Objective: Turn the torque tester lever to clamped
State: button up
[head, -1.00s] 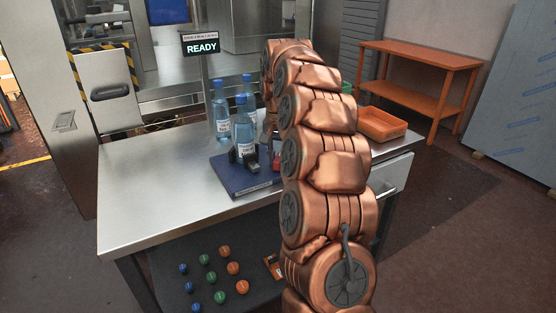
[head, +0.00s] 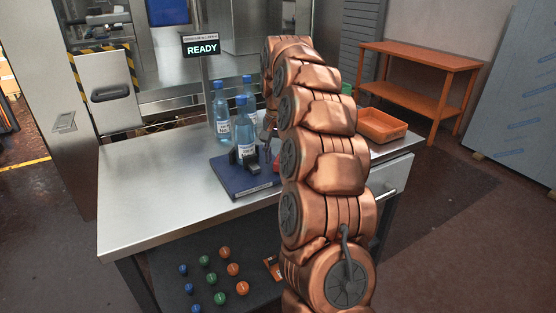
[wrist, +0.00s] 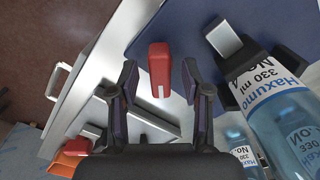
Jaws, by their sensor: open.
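The torque tester has a dark blue base (head: 228,180) on the steel bench in the head view, with black clamp blocks (head: 249,161) beside a bottle. Its red lever (wrist: 159,62) shows in the wrist view, between the fingertips of my gripper (wrist: 159,80). A small red part also shows beside my arm in the head view (head: 277,163). My gripper is open, one finger on each side of the lever, with visible gaps. A labelled blue bottle (wrist: 285,125) stands close right of my gripper. In the head view my arm hides most of the gripper and the lever.
Several blue bottles (head: 221,112) stand behind the tester. A READY sign (head: 202,49) stands at the back. An orange tray (head: 381,125) sits at the bench's right end. The left part of the steel bench (head: 150,190) is clear.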

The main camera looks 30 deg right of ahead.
aim_at(278, 159)
jog(key=shift+r, duration=3.2)
jog(key=s+a+f+n+g, duration=0.1)
jog(key=s+a+f+n, duration=0.15)
jog(key=s+a, duration=0.55)
jog(key=s+a+f+n, duration=0.1)
jog(key=s+a+n, duration=0.3)
jog(key=s+a, duration=0.4)
jog(key=s+a+f+n+g, duration=0.1)
jog(key=s+a+f, duration=0.25)
jog(key=s, duration=0.45)
jog(key=s+a+f+n, duration=0.1)
jog(key=s+a+f, duration=0.1)
jog(key=s+f, duration=0.35)
jog(key=s+a+f+n+g, duration=0.1)
jog(key=s+a+f+n, duration=0.1)
jog(key=s, duration=0.7)
notch_tip(278, 159, up, 15)
jog(key=t+p, duration=0.1)
jog(key=p, duration=1.2)
jog(key=shift+w, duration=0.35)
jog(key=shift+f, duration=0.15)
